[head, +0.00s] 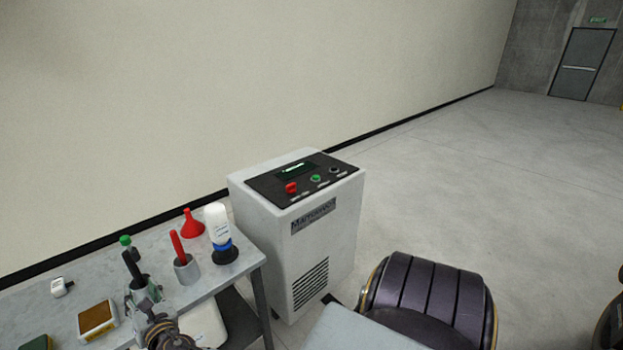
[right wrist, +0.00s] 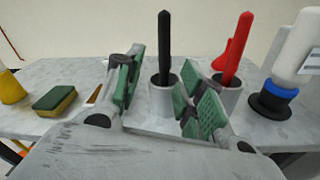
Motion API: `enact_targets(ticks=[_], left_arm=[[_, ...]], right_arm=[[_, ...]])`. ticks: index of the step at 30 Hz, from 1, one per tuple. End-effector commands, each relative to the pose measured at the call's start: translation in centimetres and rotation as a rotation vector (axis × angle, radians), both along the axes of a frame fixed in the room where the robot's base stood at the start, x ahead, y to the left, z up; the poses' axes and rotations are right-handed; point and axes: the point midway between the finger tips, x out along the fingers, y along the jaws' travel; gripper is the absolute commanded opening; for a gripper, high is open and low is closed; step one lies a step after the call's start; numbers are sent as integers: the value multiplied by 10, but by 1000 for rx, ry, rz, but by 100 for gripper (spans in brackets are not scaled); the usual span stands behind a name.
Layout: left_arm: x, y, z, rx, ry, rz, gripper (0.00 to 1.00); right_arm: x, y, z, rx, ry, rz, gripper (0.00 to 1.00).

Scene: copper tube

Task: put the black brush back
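The black brush (right wrist: 164,48) stands upright in a grey cup (right wrist: 162,101) in the right wrist view. In the head view the black brush (head: 132,268) shows above my right gripper (head: 146,303), which partly hides its cup. My right gripper (right wrist: 165,88) is open, with green pads on its fingers. The brush and cup show between the two fingers, and I see no finger closed on them. I cannot tell how far beyond the fingertips they are. My left gripper is not in view.
A red brush (head: 177,246) stands in a second grey cup (head: 187,270) to the right. A white bottle (head: 217,224), a red funnel (head: 192,225) and a sponge (right wrist: 54,98) are on the grey table (head: 215,285). A white machine (head: 300,235) stands beside the table.

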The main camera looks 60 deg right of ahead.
Motion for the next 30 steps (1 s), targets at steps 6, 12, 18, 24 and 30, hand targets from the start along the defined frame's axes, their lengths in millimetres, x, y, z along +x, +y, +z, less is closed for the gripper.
enact_targets(ticks=[6, 12, 18, 24, 30], left_arm=[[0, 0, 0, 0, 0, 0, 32], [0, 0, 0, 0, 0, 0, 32], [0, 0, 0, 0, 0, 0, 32], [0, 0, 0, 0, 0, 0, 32], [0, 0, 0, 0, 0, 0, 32]], right_arm=[[-4, 2, -35, 377, 17, 28, 39], [-11, 4, -70, 735, 45, 22, 39], [-22, 3, -125, 1080, 104, -40, 39], [-49, -6, -225, 1361, 209, -195, 39], [-92, -22, -323, 1520, 300, -386, 39]])
